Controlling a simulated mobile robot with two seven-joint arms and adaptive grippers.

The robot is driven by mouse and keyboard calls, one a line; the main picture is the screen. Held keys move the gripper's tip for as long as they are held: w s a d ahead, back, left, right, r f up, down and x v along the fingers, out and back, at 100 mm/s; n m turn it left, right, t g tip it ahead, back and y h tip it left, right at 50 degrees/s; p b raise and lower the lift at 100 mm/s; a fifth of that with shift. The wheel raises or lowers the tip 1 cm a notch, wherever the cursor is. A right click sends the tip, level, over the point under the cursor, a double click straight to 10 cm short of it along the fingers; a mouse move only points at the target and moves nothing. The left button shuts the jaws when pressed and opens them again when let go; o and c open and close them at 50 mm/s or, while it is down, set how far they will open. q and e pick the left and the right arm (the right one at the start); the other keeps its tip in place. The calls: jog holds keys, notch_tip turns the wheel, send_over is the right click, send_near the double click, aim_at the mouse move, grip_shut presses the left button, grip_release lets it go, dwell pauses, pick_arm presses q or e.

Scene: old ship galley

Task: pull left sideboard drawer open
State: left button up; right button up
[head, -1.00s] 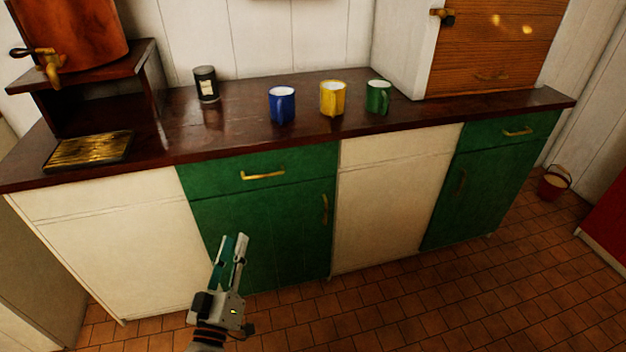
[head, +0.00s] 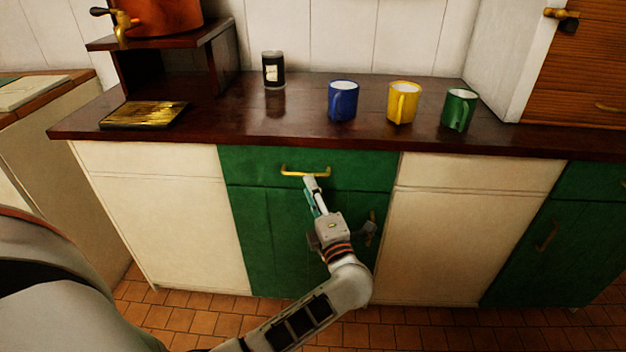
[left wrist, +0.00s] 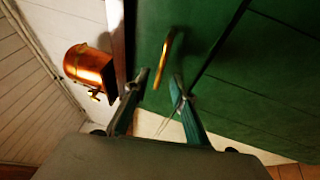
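The left sideboard drawer (head: 360,172) is a green front under the dark worktop, flush with its neighbours, so it looks closed. Its brass handle (head: 305,173) is a horizontal bar near the middle of the front. My left gripper (head: 312,187) is just below the handle, its fingers pointing up at it. In the left wrist view the fingers (left wrist: 158,85) are spread apart and empty, with the brass handle (left wrist: 168,58) just beyond their tips, near the gap. I cannot tell whether a finger touches the handle. My right gripper is not in view.
On the worktop (head: 230,115) stand a blue mug (head: 343,101), a yellow mug (head: 403,103), a green mug (head: 459,110) and a dark labelled jar (head: 273,70). A copper urn (head: 165,14) sits on a wooden stand at left. A green cupboard door (head: 280,240) lies below the drawer.

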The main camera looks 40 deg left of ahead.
pick_arm(q)
jog(key=x, duration=0.4)
jog(key=shift+w+a, duration=0.1)
jog(key=shift+w, duration=0.1)
jog(key=shift+c, duration=0.4)
grip_shut()
